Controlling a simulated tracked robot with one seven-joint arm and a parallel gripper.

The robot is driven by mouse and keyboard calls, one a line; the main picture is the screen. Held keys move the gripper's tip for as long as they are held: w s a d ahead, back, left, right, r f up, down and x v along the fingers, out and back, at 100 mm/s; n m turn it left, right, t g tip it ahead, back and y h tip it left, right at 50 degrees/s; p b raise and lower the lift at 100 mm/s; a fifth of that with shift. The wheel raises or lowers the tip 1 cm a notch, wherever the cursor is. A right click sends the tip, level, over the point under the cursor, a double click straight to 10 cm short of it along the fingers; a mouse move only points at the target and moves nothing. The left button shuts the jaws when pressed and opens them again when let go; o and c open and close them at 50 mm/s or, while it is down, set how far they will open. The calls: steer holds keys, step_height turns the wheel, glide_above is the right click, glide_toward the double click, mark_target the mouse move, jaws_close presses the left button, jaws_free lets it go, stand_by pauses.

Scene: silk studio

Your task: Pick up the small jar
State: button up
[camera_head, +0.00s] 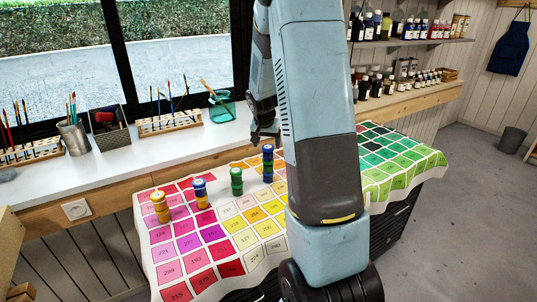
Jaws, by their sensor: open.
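Several small jars stand in a row on a colour-chart cloth (185,262). From left to right there is a yellow-orange stack (160,206), a stack with blue and white above yellow (202,193), a green stack (236,182) and a taller blue-and-green stack (268,165). I cannot tell which jar is the task's one. My gripper (264,137) is open, pointing down, just above and behind the blue-and-green stack, and apart from the jars as far as I can see. My arm hides part of the gripper and the middle of the cloth.
A white windowsill counter (120,160) behind holds a metal brush cup (74,138), a basket (108,132), brush racks (170,122) and a teal glass jar (222,107). Paint bottles (410,29) line shelves at the right. Grey floor (460,220) lies open at the right.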

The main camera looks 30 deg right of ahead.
mark_target(268, 147)
steer(key=shift+x, duration=2.65)
steer(key=shift+s, duration=0.15)
steer(key=shift+c, duration=0.4)
steer(key=c, duration=1)
steer(key=shift+r, duration=0.1)
